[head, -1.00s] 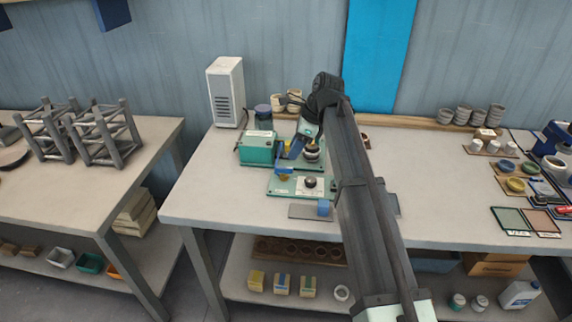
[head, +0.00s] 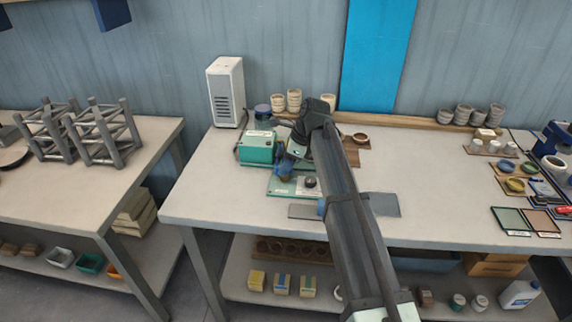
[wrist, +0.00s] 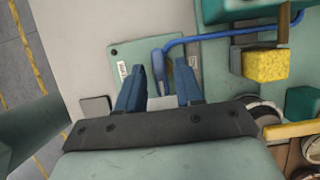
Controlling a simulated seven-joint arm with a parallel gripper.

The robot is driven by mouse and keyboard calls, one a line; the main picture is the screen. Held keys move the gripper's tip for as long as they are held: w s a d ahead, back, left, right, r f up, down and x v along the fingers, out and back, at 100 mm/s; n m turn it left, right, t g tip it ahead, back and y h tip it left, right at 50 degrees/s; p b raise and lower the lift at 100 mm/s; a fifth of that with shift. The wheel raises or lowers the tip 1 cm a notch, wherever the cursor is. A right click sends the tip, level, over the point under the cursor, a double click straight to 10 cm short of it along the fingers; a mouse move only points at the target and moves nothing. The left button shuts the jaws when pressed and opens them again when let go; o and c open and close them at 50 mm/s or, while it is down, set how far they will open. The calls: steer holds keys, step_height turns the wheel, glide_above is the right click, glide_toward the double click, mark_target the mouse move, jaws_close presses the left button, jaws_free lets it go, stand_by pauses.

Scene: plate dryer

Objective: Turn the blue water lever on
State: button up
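My gripper (wrist: 160,86) is open in the wrist view, its two blue fingers apart and pointing at a pale green plate (wrist: 128,58). A thin blue bent rod (wrist: 215,38) runs across the plate, and its near end drops between the fingertips. It looks like the water lever or its pipe; I cannot tell which. A pale block shows between the fingers, lower down. Contact between fingers and rod cannot be made out. In the head view my gripper (head: 284,171) is low over the green-plated station (head: 281,187), and hides the blue part there.
A teal box (head: 257,148) stands just behind and left of my gripper. A yellow sponge-like block (wrist: 265,65) is right of the fingers. A white vented unit (head: 226,92) stands at the back left. The table's front left is clear.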

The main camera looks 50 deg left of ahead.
jaws_close()
steer(key=shift+n, duration=0.3)
steer(key=n, duration=0.1)
steer(key=n+h, duration=0.1)
steer(key=shift+w+a+n+g, duration=0.1)
steer(key=shift+a+n+g, duration=0.1)
steer(key=shift+n+g, duration=0.15)
steer(key=n+h, duration=0.1)
steer(key=n, duration=0.2)
steer(key=shift+a+n+g, duration=0.1)
steer(key=shift+n+g, duration=0.25)
steer(key=n+h, duration=0.2)
steer(key=n, duration=0.2)
steer(key=shift+f+n+h, duration=0.1)
steer(key=shift+n+h, duration=0.3)
steer(key=shift+n, duration=0.7)
steer(key=shift+o, duration=0.7)
jaws_free()
